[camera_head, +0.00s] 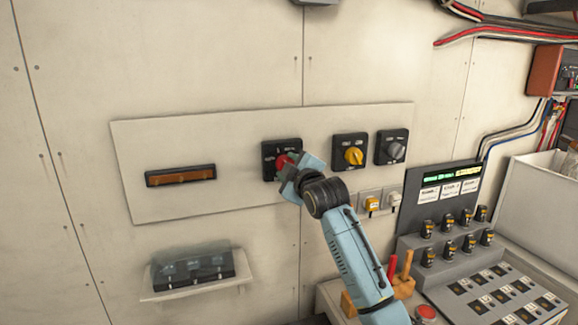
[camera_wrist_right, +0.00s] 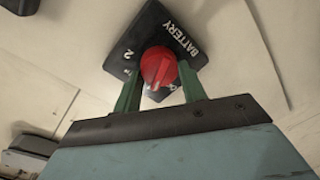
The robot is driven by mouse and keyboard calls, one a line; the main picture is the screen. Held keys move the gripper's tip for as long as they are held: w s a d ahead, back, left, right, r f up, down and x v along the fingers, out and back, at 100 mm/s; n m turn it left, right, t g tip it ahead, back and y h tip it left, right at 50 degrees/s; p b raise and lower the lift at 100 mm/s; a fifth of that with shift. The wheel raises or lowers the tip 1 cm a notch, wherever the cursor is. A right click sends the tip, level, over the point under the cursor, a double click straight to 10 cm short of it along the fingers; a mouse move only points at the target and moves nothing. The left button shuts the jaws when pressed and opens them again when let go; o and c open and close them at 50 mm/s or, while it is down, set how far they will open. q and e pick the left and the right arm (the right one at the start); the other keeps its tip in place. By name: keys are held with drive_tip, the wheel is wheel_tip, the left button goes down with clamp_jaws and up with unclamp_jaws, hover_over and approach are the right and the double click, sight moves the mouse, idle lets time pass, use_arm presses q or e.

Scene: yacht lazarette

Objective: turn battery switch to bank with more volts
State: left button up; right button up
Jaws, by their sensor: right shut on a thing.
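The battery switch (camera_head: 270,150) is a black square plate with a red knob (camera_head: 281,161), on the pale wall panel. In the right wrist view, the plate (camera_wrist_right: 182,36) reads "BATTERY", with a "2" at left, and the red knob (camera_wrist_right: 158,66) sits between the green fingers. My right gripper (camera_head: 290,170) is shut on the knob; its fingers also show in the wrist view (camera_wrist_right: 160,86). The knob's exact pointing direction is unclear. A display (camera_head: 452,176) at right shows lit green and yellow-green readings too small to read. My left gripper is out of view.
Black switches with a yellow knob (camera_head: 354,156) and a grey knob (camera_head: 391,150) are to the right. An amber-faced bar (camera_head: 180,176) is at left, above a small shelf (camera_head: 160,294). A grey console (camera_head: 480,285) with several dark knobs stands at lower right.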

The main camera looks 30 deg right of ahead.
idle(0.3)
drive_tip(key=o, duration=1)
drive_tip(key=b+v, duration=0.2)
drive_tip(key=v, duration=1.1)
drive_tip(key=shift+s+f, duration=0.1)
drive_tip(key=shift+s, duration=0.1)
